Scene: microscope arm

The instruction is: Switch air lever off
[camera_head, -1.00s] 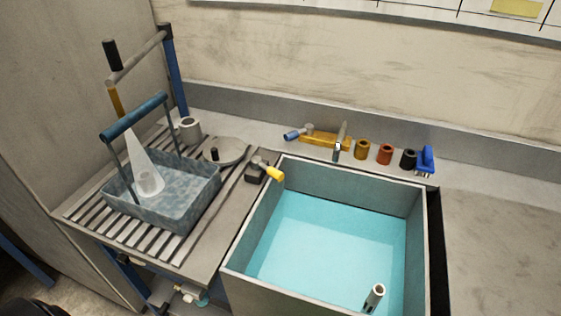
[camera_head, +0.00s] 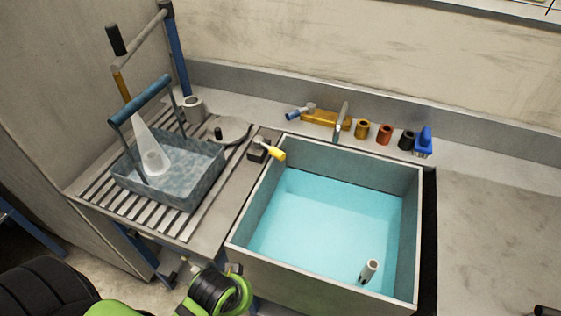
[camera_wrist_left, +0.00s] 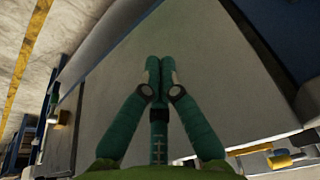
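A lever with a yellow handle (camera_head: 272,151) sits on a dark block at the sink's back left corner. A second lever with a blue handle (camera_head: 298,113) is on a yellow bar behind the sink. I cannot tell from markings which one is the air lever. My left arm comes in at the bottom left, below the counter front. In the left wrist view my left gripper (camera_wrist_left: 160,66) has its fingertips together, with nothing visible between them. It is apart from both levers. Brass fittings (camera_wrist_left: 278,160) show at the lower right there. My right gripper is not in view.
A blue-grey basket (camera_head: 170,175) holding a clear cone stands on the slatted rack at left. Small pots (camera_head: 385,134) and a blue brush (camera_head: 423,142) line the back ledge.

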